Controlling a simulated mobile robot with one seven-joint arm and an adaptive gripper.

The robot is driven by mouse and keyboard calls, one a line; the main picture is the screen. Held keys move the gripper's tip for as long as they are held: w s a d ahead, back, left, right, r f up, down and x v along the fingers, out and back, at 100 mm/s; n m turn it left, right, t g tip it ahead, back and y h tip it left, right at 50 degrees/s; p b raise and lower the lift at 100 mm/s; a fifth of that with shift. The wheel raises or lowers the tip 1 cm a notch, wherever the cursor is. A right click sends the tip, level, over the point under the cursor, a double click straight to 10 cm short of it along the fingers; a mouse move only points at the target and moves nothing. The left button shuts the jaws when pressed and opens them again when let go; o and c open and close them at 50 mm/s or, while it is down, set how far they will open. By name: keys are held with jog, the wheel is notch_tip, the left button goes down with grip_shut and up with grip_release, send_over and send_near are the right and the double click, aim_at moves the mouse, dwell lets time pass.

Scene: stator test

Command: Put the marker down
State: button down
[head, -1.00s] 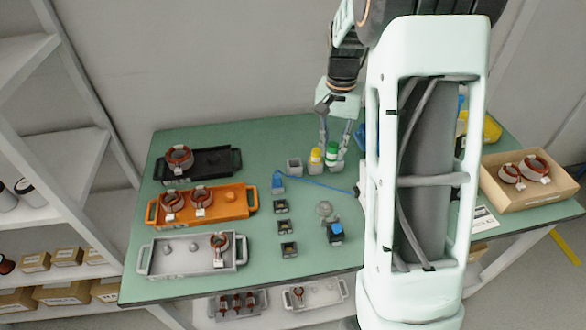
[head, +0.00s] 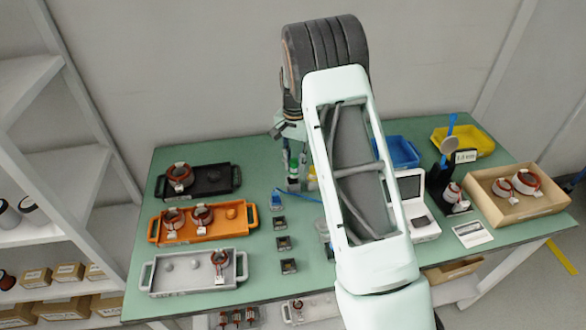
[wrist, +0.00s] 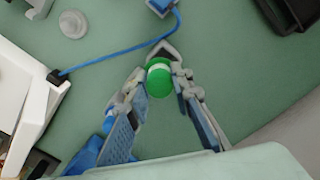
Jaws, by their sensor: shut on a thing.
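The marker is the one with the green cap (wrist: 159,78), seen nearly end-on in the wrist view. My gripper (wrist: 160,82) is shut on it, one finger on each side of the cap. In the head view the green marker (head: 293,181) shows between the fingers of my gripper (head: 293,174), at the back of the green table. My forearm hides part of the table there.
Black (head: 207,188), orange (head: 185,236) and grey (head: 178,289) trays stand left. A blue cable (wrist: 125,61) runs nearby. A white device (head: 417,207) and cardboard box (head: 490,192) are right.

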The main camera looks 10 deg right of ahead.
aim_at(293, 172)
jog(key=shift+w+a+f, duration=0.2)
jog(key=shift+a+f, duration=0.05)
jog(key=shift+f, duration=0.15)
notch_tip(293, 172, down, 3)
jog(key=shift+f+p, duration=0.1)
jog(key=shift+p, duration=0.2)
jog(key=shift+f+b, duration=0.4)
jog(key=shift+b, duration=0.1)
jog(key=c, duration=1.7)
grip_release()
jog(key=shift+r, duration=0.15)
